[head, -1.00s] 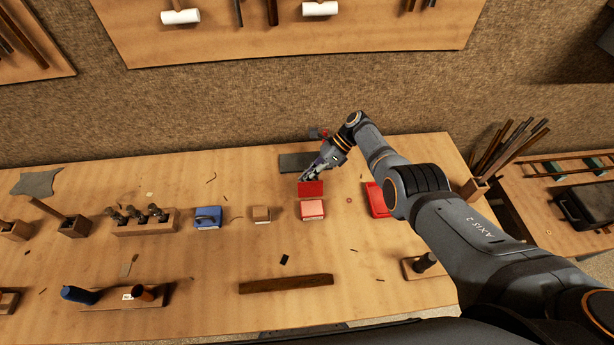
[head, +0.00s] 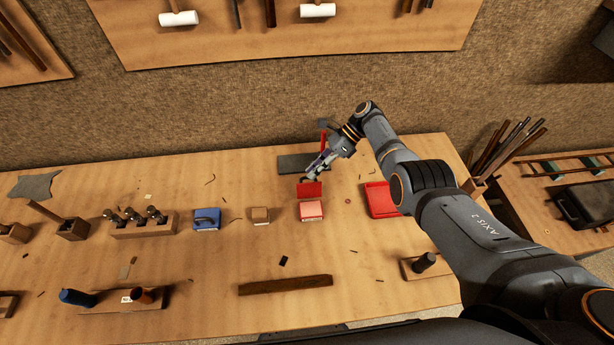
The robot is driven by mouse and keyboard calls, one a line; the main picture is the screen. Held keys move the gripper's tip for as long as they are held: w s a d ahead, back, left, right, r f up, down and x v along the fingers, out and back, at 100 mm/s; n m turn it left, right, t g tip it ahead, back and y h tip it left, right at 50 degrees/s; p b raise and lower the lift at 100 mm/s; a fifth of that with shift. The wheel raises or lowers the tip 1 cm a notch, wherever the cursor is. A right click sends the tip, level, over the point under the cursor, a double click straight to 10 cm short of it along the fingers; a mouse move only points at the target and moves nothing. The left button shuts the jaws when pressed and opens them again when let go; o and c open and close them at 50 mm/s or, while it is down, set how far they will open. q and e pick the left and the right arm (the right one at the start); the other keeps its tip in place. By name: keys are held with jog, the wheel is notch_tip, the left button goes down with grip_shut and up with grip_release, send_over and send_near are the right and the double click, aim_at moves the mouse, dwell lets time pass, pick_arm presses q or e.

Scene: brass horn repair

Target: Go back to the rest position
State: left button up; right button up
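My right arm reaches in from the right, over the table. Its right gripper (head: 312,173) hangs near a dark grey flat pad (head: 290,163) at the back of the table, with its fingers pointing down and left. The fingers are close above a red flat piece (head: 309,190), which stands just behind a small pink-red block (head: 311,210). The fingers are small and seen from the side, so I cannot tell whether they are open or shut. A thin red upright part (head: 322,126) shows behind the gripper; what it belongs to is hidden. My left gripper is not in view.
A red tray (head: 379,201) lies right of the pink-red block, close under my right arm. A dark wooden bar (head: 285,285) lies in front. The table between is mostly clear.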

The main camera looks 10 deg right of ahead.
jog(key=v, duration=0.3)
jog(key=shift+d, duration=0.15)
jog(key=shift+r, duration=0.15)
